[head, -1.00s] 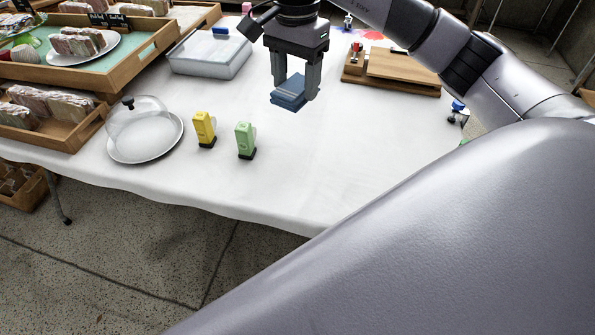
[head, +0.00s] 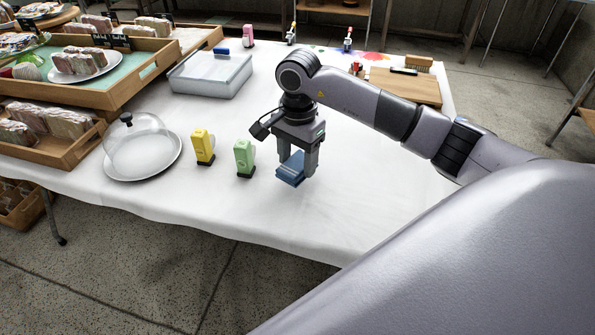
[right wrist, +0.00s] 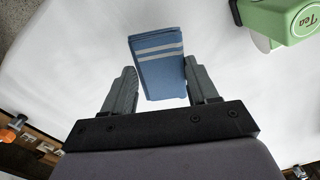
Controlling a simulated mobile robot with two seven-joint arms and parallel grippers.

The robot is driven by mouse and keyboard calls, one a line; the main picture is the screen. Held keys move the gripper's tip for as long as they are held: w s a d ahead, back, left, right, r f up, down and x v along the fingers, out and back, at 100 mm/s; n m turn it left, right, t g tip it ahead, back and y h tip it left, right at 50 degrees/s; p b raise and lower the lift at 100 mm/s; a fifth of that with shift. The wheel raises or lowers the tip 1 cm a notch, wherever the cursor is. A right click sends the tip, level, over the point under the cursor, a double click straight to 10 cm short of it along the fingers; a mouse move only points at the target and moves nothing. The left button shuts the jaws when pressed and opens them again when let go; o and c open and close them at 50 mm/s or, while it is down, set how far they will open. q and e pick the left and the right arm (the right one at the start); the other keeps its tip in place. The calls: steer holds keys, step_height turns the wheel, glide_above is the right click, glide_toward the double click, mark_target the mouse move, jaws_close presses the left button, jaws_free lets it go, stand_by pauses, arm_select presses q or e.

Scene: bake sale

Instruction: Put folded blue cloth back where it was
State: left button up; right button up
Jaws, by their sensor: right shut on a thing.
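The folded blue cloth (head: 290,169) is between the fingers of my right gripper (head: 297,172) in the head view, low over the white table near its front edge. In the right wrist view the cloth (right wrist: 157,62) shows two pale stripes, and the fingers of the right gripper (right wrist: 163,88) stand on either side of it. The gripper is shut on the cloth. I cannot tell whether the cloth touches the table. My left gripper is not in view.
A green canister (head: 244,157) stands just left of the cloth, with a yellow canister (head: 203,147) beyond it. A domed plate (head: 143,153) sits farther left. A clear box (head: 210,77) and a wooden board (head: 410,88) are behind. The tablecloth (head: 350,210) to the right is clear.

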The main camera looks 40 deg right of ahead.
mark_target(297, 163)
step_height(297, 163, down, 4)
steer(key=shift+f, duration=0.1)
steer(key=o, duration=0.9)
steer(key=shift+o, duration=0.2)
steer(key=shift+r, duration=0.4)
step_height(297, 163, up, 12)
steer(key=shift+d+f, duration=0.1)
steer(key=shift+f, duration=0.15)
